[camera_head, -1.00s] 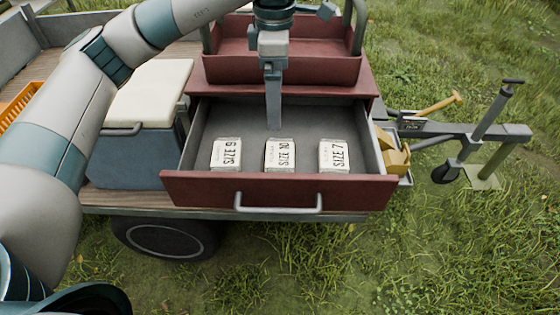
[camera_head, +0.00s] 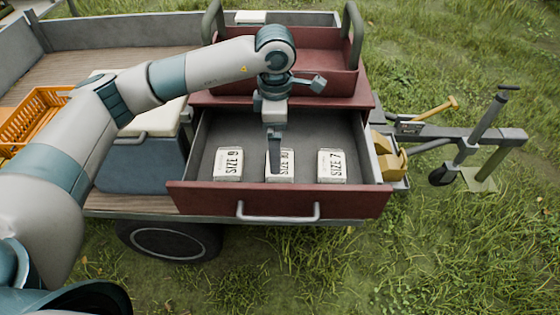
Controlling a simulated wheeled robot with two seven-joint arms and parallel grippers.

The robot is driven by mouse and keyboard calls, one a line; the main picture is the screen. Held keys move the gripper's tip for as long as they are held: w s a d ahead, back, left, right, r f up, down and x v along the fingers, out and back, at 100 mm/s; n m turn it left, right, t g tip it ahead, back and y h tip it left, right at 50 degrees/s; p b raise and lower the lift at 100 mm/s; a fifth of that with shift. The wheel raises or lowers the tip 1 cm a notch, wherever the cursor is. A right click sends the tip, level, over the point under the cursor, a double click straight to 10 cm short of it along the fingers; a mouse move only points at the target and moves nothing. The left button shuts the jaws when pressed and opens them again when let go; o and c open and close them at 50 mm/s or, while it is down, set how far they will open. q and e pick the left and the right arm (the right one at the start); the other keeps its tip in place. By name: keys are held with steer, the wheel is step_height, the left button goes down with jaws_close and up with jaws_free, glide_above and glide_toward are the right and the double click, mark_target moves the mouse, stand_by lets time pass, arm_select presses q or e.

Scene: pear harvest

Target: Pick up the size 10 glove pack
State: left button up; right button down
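Three pale packs lie in a row in the open red drawer (camera_head: 208,192). The size 10 pack (camera_head: 287,172) is the middle one, and my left gripper partly covers it. The size 9 pack (camera_head: 228,164) lies to its left and the size 7 pack (camera_head: 332,166) to its right. My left gripper (camera_head: 275,168) points down at the size 10 pack, its tip over or at the pack. The fingers show edge-on as one, so I cannot tell if they are open or if they touch the pack. My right gripper is not in view.
The drawer has a front handle (camera_head: 278,216) and side walls close around the packs. A red tray (camera_head: 305,88) stands above and behind. A blue cooler (camera_head: 140,165) is left of the drawer, an orange crate (camera_head: 32,118) further left. A yellow-handled tool (camera_head: 437,108) lies right.

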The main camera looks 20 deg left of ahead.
mark_target(286, 175)
arm_select(q)
steer(key=shift+f, duration=1.05)
steer(key=shift+f+p, duration=0.25)
steer(key=shift+p, duration=0.45)
steer(key=shift+d+f+p, duration=0.1)
steer(key=shift+f+p, duration=0.6)
step_height(286, 175, down, 2)
steer(key=shift+w+p, duration=0.1)
steer(key=shift+p, duration=0.5)
steer(key=shift+f, duration=0.65)
steer(key=c, duration=0.7)
